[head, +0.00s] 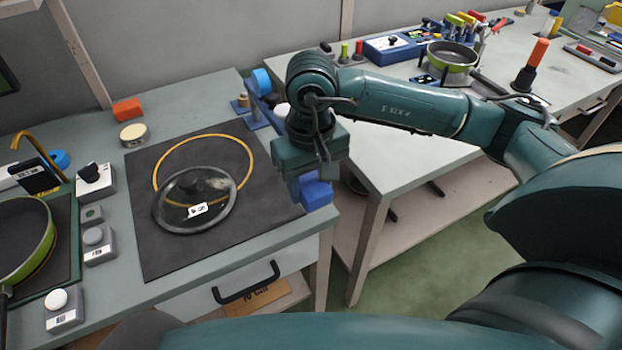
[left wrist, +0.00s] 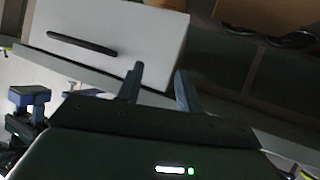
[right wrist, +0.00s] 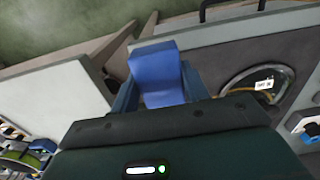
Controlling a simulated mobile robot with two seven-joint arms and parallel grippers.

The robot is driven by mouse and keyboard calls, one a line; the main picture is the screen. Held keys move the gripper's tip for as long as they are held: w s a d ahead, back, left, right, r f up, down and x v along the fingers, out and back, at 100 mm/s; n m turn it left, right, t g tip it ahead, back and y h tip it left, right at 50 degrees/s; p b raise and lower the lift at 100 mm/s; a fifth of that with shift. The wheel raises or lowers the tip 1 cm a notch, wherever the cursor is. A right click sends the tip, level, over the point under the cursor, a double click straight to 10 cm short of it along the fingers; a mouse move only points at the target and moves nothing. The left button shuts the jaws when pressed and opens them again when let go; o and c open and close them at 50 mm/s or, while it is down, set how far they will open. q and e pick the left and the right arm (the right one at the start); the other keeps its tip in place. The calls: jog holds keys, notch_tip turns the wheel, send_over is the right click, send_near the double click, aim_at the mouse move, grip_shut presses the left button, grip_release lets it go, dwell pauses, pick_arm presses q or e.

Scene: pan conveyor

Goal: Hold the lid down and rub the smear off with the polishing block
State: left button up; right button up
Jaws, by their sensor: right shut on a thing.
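The glass lid (head: 166,222) with a dark rim and a white label lies on the dark mat (head: 160,262), partly over a yellow ring. It also shows at the right of the right wrist view (right wrist: 228,93). A small pale mark near its label is too small to identify as the smear. My right gripper (head: 307,178) is shut on the blue polishing block (right wrist: 157,72), held to the right of the lid near the bench's edge, apart from the lid. My left gripper (left wrist: 158,84) is open and empty before a drawer front; it is not clear in the head view.
A green pan (head: 28,240) sits at the far left, beside several small button boxes. An orange block (head: 127,110) and a round tin (head: 134,134) stand behind the mat. A drawer handle (head: 246,284) juts from the bench front. A second bench (head: 390,150) stands right.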

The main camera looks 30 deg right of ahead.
pick_arm(q)
jog(key=r+p, duration=0.1)
jog(key=p, duration=0.1)
jog(key=a+p, duration=0.1)
jog(key=p, duration=0.2)
jog(key=shift+s+r+g+y, duration=0.25)
jog(key=shift+r+g+y, duration=0.05)
jog(key=shift+r, duration=0.1)
pick_arm(e)
jog(key=w+a+r, duration=0.4)
jog(key=w+a, duration=0.2)
jog(key=w, duration=0.1)
jog(key=w+a+r, duration=0.3)
jog(key=w+a, duration=0.4)
jog(key=shift+w+a+r, duration=0.2)
jog(key=shift+w+r, duration=0.1)
jog(key=shift+r, duration=0.1)
